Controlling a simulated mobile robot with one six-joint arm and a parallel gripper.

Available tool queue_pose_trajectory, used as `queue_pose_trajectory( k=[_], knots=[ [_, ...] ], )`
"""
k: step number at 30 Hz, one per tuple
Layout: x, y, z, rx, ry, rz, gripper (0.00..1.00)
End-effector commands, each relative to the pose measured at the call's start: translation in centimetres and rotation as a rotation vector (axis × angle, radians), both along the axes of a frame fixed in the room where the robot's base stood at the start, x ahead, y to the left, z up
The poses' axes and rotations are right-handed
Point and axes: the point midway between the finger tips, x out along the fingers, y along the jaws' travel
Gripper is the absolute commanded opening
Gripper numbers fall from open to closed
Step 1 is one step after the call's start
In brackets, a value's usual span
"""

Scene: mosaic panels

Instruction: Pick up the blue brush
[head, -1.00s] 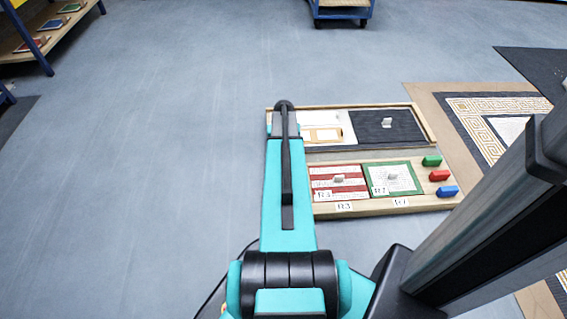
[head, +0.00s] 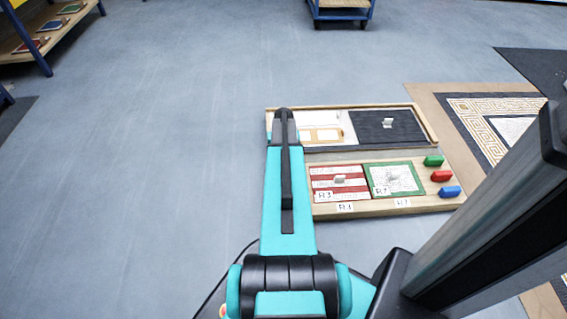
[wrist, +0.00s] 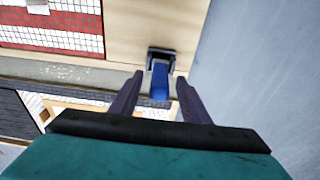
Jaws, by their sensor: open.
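The blue brush (wrist: 160,80) shows in the wrist view as a small blue piece in a dark holder with a pale part, at the end of a pale wooden tray (wrist: 135,30). My gripper (wrist: 152,80) is open, with one dark finger on each side of the blue piece. I cannot tell whether the fingers touch it. In the head view my own arm hides the brush and the gripper.
Behind lies a tray with a dark panel (head: 375,122). Open floor (head: 150,170) is on the left.

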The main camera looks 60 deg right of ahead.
Motion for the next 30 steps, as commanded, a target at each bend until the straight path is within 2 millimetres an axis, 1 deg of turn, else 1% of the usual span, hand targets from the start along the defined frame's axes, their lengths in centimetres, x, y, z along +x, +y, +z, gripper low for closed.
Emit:
queue_pose_trajectory(
  k=[1, 3, 7, 26, 29, 30],
  knots=[
    [0.1, -0.1, -0.9, 0.000, 0.000, 0.000, 0.42],
    [0.1, -0.1, -1.6, 0.001, 0.001, 0.000, 0.42],
    [0.2, -0.2, -2.5, 0.001, 0.001, 0.000, 0.42],
    [0.2, -0.2, -2.7, 0.000, 0.000, 0.001, 0.42],
    [0.2, -0.2, -2.7, 0.000, 0.000, 0.001, 0.27],
    [0.2, -0.2, -2.7, 0.000, 0.000, 0.001, 0.20]
  ],
)
